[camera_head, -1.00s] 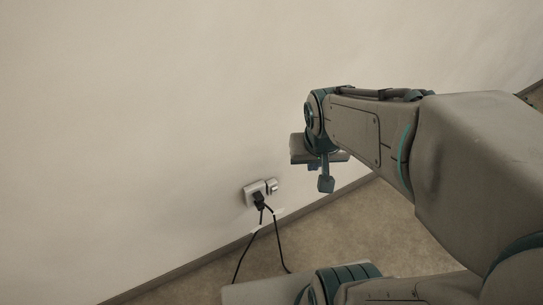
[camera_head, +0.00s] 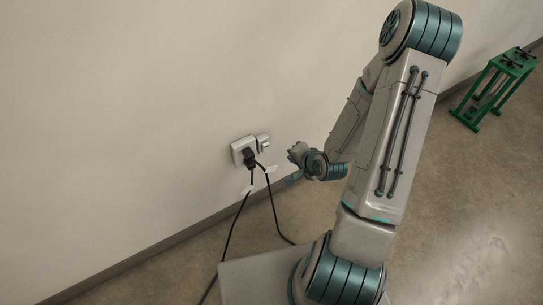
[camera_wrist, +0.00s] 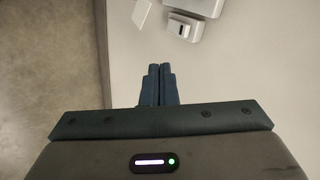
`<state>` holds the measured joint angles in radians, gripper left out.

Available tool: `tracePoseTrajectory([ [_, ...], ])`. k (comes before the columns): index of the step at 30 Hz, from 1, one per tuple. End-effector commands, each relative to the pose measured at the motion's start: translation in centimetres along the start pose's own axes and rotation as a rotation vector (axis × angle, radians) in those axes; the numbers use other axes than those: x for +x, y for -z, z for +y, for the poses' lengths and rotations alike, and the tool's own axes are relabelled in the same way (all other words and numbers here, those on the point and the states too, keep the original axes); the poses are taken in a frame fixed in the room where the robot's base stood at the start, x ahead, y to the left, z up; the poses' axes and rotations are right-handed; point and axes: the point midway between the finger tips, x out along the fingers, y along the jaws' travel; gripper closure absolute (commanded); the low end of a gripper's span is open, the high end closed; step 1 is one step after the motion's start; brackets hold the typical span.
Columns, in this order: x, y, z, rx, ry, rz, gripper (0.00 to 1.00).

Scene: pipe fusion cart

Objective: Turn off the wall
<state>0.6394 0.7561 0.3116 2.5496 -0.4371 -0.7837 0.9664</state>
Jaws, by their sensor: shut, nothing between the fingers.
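A white wall outlet (camera_head: 239,147) with a black plug (camera_head: 249,158) in it is on the wall in the head view. A small white switch box (camera_head: 263,143) sits just to its right. In the wrist view the switch box (camera_wrist: 184,27) is near the top, with part of the outlet (camera_wrist: 204,6) at the edge. My gripper (camera_wrist: 160,68) is shut and empty, its tips apart from the switch box and below it in the wrist view. In the head view my gripper (camera_head: 291,180) is small, low and to the right of the switch box.
Two black cords (camera_head: 235,222) with white tags hang from the outlet to the floor. A green metal stand (camera_head: 490,88) is on the floor at the right. The wall around the outlet is bare, with a baseboard along its foot.

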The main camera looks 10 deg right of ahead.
Motion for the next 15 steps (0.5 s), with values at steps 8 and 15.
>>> tracePoseTrajectory([
  [8,2.6,-1.4,2.1,0.220,0.134,0.005,1.00],
  [15,2.6,-1.4,2.0,0.237,0.148,0.007,1.00],
])
